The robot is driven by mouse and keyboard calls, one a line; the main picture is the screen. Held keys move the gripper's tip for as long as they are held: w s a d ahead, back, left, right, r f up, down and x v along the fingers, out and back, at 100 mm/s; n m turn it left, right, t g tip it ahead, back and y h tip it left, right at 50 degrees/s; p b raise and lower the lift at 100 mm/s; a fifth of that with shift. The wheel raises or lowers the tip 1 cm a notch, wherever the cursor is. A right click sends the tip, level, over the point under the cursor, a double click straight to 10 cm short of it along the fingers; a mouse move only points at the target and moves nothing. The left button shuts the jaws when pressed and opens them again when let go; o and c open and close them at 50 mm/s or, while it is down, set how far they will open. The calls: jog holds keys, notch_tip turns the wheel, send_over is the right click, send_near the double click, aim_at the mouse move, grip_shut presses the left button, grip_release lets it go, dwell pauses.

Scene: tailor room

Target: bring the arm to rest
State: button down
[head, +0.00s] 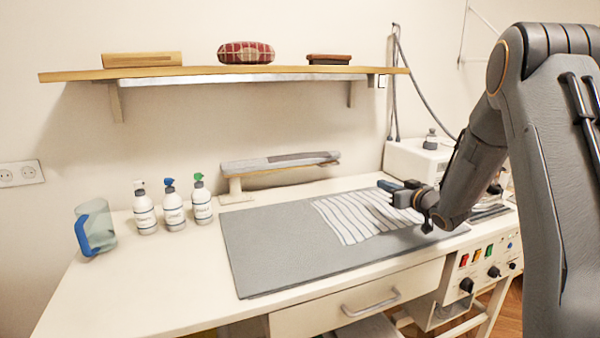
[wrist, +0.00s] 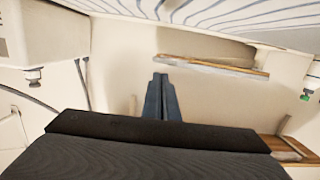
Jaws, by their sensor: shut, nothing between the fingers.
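My gripper (head: 388,188) is at the end of my arm, at the right in the head view, above the right part of the grey ironing mat (head: 265,250). In the wrist view the two fingers of my gripper (wrist: 161,78) are together, with nothing between them. A striped cloth (head: 345,222) lies on the mat, below and left of the gripper; its right part is hidden behind the arm. Its stripes also show along the top of the wrist view (wrist: 220,10).
A sleeve board (head: 275,165) stands behind the mat. A wall shelf (head: 200,72) hangs above. A white machine (head: 415,160) stands at the back right.

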jog(key=s+f+m+g+h, duration=0.1)
jog(key=s, duration=0.2)
jog(key=s+f+m+g+h, duration=0.1)
jog(key=s+h, duration=0.1)
jog(key=s, duration=0.1)
jog(key=s+f+g+h, duration=0.1)
jog(key=s+g+h, duration=0.1)
jog(key=s, duration=0.2)
jog(key=shift+a+f+m, duration=0.3)
jog(key=shift+a+m, duration=0.05)
jog(key=shift+m, duration=0.05)
jog(key=s+g, duration=0.1)
jog(key=s, duration=0.2)
jog(key=s+a+f+g+h, duration=0.1)
jog(key=s, duration=0.3)
jog(key=s+f+m+g, duration=0.1)
jog(key=s, duration=0.2)
jog(key=shift+s+a+f+g+h, duration=0.25)
jog(key=shift+s+g+h, duration=0.05)
jog(key=shift+h, duration=0.1)
jog(key=s+a+f+g, duration=0.1)
jog(key=s+a+g, duration=0.2)
jog(key=s, duration=1)
jog(key=s+a+f+g, duration=0.1)
jog(key=s+a+g, duration=0.2)
jog(key=s, duration=1)
jog(key=shift+s+f+m+g+y, duration=0.2)
jog(key=shift+f+m+g+y, duration=0.15)
jog(key=shift+g, duration=0.35)
